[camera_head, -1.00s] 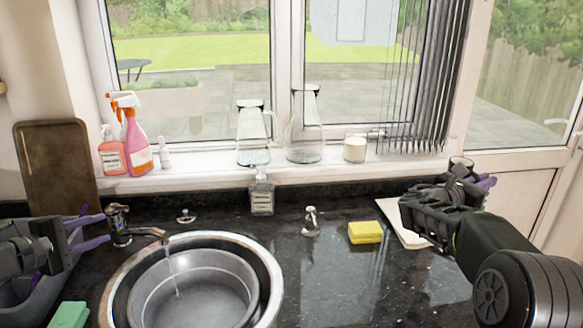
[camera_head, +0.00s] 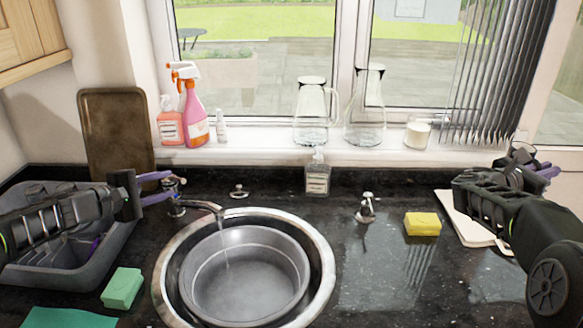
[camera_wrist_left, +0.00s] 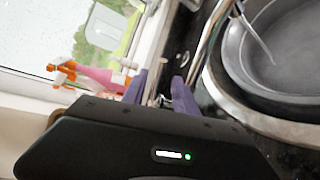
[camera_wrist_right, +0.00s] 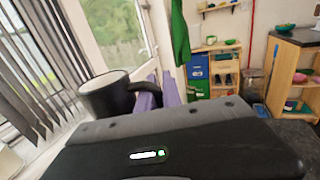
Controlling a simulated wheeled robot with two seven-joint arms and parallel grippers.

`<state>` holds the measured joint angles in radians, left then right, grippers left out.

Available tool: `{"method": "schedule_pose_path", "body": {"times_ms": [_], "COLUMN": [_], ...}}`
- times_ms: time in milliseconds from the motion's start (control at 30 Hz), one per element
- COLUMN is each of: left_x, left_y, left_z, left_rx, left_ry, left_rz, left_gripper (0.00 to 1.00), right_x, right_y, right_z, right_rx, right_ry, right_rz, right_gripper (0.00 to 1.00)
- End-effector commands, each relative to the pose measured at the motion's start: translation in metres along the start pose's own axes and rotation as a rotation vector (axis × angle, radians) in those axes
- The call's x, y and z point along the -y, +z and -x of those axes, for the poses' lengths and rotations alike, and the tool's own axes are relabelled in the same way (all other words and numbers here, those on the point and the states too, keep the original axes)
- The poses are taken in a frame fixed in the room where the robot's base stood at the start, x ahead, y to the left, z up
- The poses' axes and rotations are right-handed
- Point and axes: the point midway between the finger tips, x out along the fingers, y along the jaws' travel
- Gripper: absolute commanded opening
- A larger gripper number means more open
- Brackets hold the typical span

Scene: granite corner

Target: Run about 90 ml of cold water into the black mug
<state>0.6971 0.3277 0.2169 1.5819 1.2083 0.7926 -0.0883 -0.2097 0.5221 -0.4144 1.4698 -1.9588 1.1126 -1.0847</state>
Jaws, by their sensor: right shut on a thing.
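The black mug (camera_wrist_right: 108,97) shows in the right wrist view, upright, with its handle side at my right gripper's purple fingers (camera_wrist_right: 152,95). My right gripper (camera_head: 542,172) is shut on it, above the counter at the far right; the arm largely hides the mug in the head view. The tap (camera_head: 205,205) stands at the sink's back left, and a thin water stream (camera_head: 226,250) runs from its spout into a round grey basin (camera_head: 245,305) in the sink. My left gripper (camera_head: 157,188) is open beside the tap's handle (camera_head: 174,184); its fingers (camera_wrist_left: 160,92) are apart.
A soap bottle (camera_head: 317,178) and a second small tap (camera_head: 366,207) stand behind and right of the sink. A yellow sponge (camera_head: 422,224) lies right. A grey tub (camera_head: 110,245) and green sponge (camera_head: 122,287) are left. Glass jugs (camera_head: 312,115) line the sill.

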Motion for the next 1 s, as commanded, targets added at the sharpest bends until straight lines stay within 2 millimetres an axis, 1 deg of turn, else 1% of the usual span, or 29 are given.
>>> {"method": "schedule_pose_path", "body": {"times_ms": [33,200,300,433,600,833,1000], "left_x": [-0.002,-0.003,-0.002,-0.001,-0.001,0.0,0.0], "left_y": [0.001,0.001,0.002,0.001,0.0,0.0,0.0], "left_z": [-0.01,-0.044,-0.062,-0.078,-0.086,-0.086,-0.086], "left_rx": [0.003,0.003,0.002,0.001,0.0,0.0,0.0], "left_ry": [-0.001,-0.001,-0.001,-0.001,0.0,0.0,0.0], "left_rz": [0.001,0.001,0.001,0.0,-0.001,-0.001,-0.001], "left_gripper": [0.35,0.35,0.35,0.35,0.35,0.35,0.21], "right_x": [0.0,0.0,0.0,0.0,0.0,0.0,0.0], "right_y": [0.006,0.016,0.02,0.024,0.025,0.025,0.025], "right_z": [0.0,0.0,0.0,0.0,0.0,0.0,0.0], "right_rx": [0.001,0.001,0.001,0.001,0.001,0.001,0.001], "right_ry": [0.0,0.0,0.0,0.0,0.0,0.0,0.0], "right_rz": [-0.001,-0.001,-0.001,-0.001,-0.001,-0.001,-0.001], "right_gripper": [0.0,0.0,0.0,0.0,0.0,0.0,0.0]}}
